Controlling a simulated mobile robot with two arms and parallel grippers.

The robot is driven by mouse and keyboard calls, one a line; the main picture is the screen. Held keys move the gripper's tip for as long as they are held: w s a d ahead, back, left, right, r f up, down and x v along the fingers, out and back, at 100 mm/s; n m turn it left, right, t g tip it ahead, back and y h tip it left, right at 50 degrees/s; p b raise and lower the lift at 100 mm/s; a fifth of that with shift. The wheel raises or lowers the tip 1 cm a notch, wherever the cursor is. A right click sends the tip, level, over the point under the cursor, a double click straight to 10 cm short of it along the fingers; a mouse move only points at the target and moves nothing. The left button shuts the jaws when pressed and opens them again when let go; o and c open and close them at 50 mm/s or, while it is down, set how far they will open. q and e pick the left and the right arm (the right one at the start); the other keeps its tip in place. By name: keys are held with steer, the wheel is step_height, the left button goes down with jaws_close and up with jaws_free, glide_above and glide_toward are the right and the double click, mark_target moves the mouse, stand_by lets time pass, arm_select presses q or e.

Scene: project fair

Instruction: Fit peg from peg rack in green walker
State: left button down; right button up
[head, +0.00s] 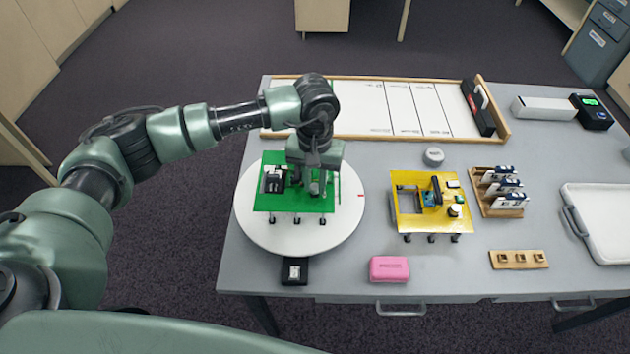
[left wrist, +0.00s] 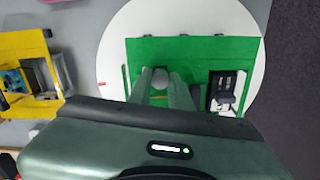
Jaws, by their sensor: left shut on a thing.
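The green walker (head: 264,201) is a green plate on short black-tipped legs, standing on a white round turntable (head: 275,240). It also shows in the left wrist view (left wrist: 190,48). My left gripper (head: 315,188) points down over the right part of the plate. In the left wrist view its fingers (left wrist: 161,84) are shut on a small grey piece, seemingly the peg (left wrist: 160,74), mostly hidden between them. I cannot tell whether the peg is in the plate. The peg rack (head: 519,260) seems to be the low wooden block with several square sockets at the front right. My right gripper is not in view.
A yellow walker (head: 405,219) stands right of the turntable. A pink block (head: 389,269) and a black device (head: 294,271) are at the front edge. A wooden card rack (head: 497,205), a grey puck (head: 433,156) and a white tray (head: 602,240) are further right.

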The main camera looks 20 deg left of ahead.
arm_select(q)
steer(key=shift+f+b, duration=0.1)
steer(key=shift+b, duration=0.4)
stand_by(0.4)
steer(key=c, duration=1.2)
jaws_free()
steer(key=shift+r+p, duration=1.4)
steer(key=shift+r, duration=2.4)
